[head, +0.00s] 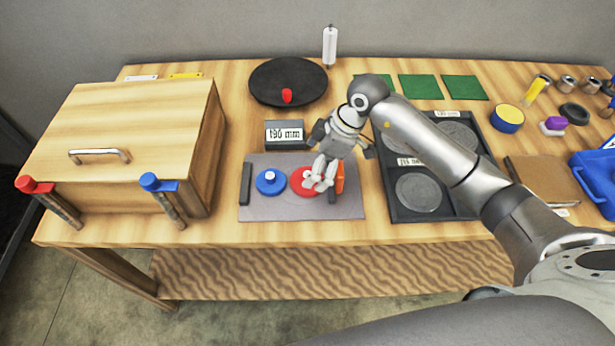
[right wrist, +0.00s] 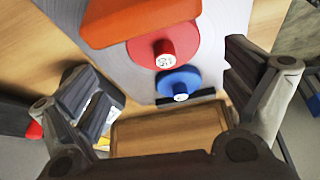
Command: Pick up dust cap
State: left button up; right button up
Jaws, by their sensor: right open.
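A red disc with a raised knob (head: 303,182) and a blue disc with a raised knob (head: 270,181) lie side by side on a grey mat (head: 290,212). No label shows which of them is the dust cap. In the right wrist view the red disc (right wrist: 150,52) and the blue disc (right wrist: 180,80) both show. My right gripper (head: 322,178) is over the red disc and partly hides it in the head view. Its fingers (right wrist: 162,72) are apart and nothing is between them. My left gripper is not in view.
An orange block (head: 340,177) stands beside the red disc. A block marked "190 mm" (head: 286,134) lies behind the mat. A dark tray (head: 430,213) with round discs is to the right, a wooden box (head: 120,130) to the left. A black round plate (head: 265,85) is behind.

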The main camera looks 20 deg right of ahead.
jog(key=x, duration=0.4)
jog(key=shift+s+a+f+p, duration=0.15)
jog(key=shift+a+f+p, duration=0.05)
jog(key=shift+a+p, duration=0.15)
jog(key=c, duration=0.8)
